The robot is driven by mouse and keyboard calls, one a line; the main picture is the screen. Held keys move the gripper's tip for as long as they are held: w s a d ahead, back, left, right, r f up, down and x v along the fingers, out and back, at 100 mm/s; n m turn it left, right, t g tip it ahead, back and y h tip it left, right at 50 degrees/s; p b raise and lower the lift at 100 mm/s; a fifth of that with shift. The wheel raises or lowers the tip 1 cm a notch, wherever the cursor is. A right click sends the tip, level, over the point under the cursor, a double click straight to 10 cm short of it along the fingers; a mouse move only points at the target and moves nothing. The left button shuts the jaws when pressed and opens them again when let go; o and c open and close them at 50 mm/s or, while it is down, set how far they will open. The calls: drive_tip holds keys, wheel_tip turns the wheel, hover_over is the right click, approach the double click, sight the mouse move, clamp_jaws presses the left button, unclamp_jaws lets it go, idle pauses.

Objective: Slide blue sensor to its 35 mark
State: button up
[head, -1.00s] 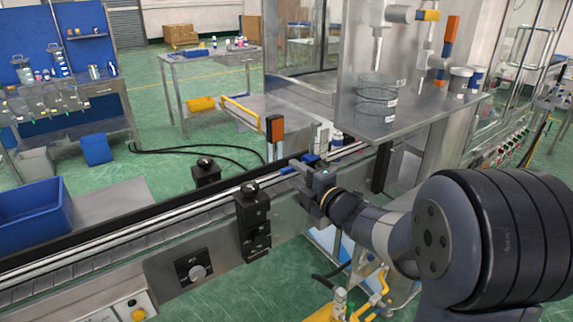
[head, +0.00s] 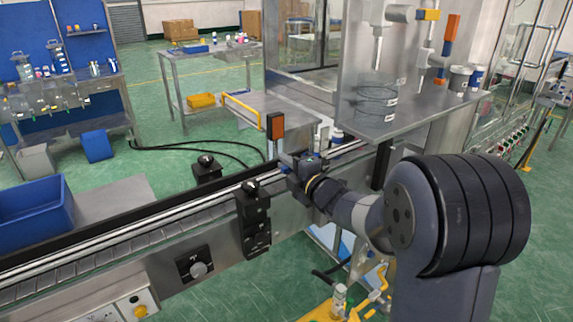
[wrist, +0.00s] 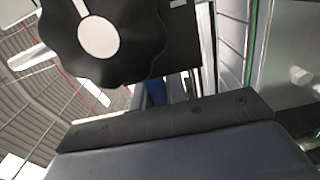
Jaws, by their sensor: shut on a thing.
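My gripper (head: 296,164) is at the conveyor rail, just right of the upright orange-and-black block in the head view. It is shut on the blue sensor, which my gripper mostly hides in the head view. In the wrist view a small strip of the blue sensor (wrist: 156,92) shows between a black lobed knob (wrist: 98,37) with a white cap and the dark edge of my gripper. The scale and its 35 mark cannot be made out in either view.
The conveyor (head: 120,245) runs from lower left towards my gripper. The orange-and-black block (head: 275,133) rises close to my gripper. A blue bin (head: 35,215) stands at the far left.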

clamp_jaws()
drive_tip(key=shift+f, duration=0.1)
drive_tip(key=shift+f+b, duration=0.3)
drive_tip(key=shift+b, duration=0.75)
drive_tip(key=shift+r, duration=0.1)
drive_tip(key=o, duration=0.6)
unclamp_jaws()
